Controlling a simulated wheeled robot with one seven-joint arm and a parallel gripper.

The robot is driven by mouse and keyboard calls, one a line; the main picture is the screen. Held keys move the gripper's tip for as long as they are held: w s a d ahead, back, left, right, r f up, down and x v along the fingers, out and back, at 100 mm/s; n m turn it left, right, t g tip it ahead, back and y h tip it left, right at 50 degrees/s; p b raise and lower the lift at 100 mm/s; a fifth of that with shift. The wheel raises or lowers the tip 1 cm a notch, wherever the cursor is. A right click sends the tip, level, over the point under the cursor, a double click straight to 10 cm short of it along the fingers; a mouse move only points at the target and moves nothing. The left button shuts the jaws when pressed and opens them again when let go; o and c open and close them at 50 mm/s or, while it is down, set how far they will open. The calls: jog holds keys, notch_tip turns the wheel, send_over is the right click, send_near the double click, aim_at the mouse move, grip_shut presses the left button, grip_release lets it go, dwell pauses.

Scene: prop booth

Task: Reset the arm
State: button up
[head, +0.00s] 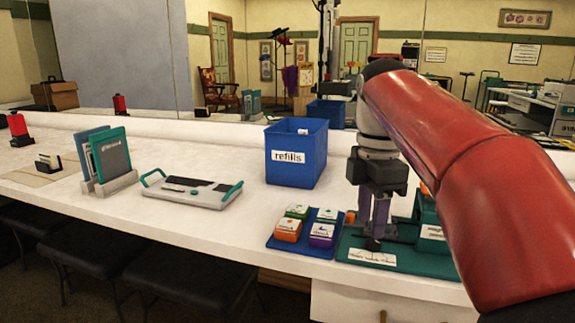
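My gripper (376,228) hangs pointing down at the end of my red-sleeved arm (460,170), right of the picture's middle. Its fingers are over the green tray (410,262) near the counter's front edge. A small dark piece shows at the fingertips. I cannot tell whether the fingers touch it or hold it, nor how far apart they are. My arm hides part of the counter on the right.
A blue bin labelled "refills" (296,155) stands behind a blue tray (287,241) with several small coloured boxes. A white device with teal handles (192,190) and upright folders (108,157) are further left. Green boxes (432,232) stand right of my gripper. A mirror is behind the counter.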

jog(key=s+d+f+m+t, duration=0.1)
jog(key=s+f+m+t, duration=0.4)
jog(key=s+f+m, duration=1.1)
notch_tip(320, 180, down, 2)
jog(key=m, duration=0.3)
jog(key=shift+d+m+t, duration=0.25)
jog(key=shift+m+t, duration=0.15)
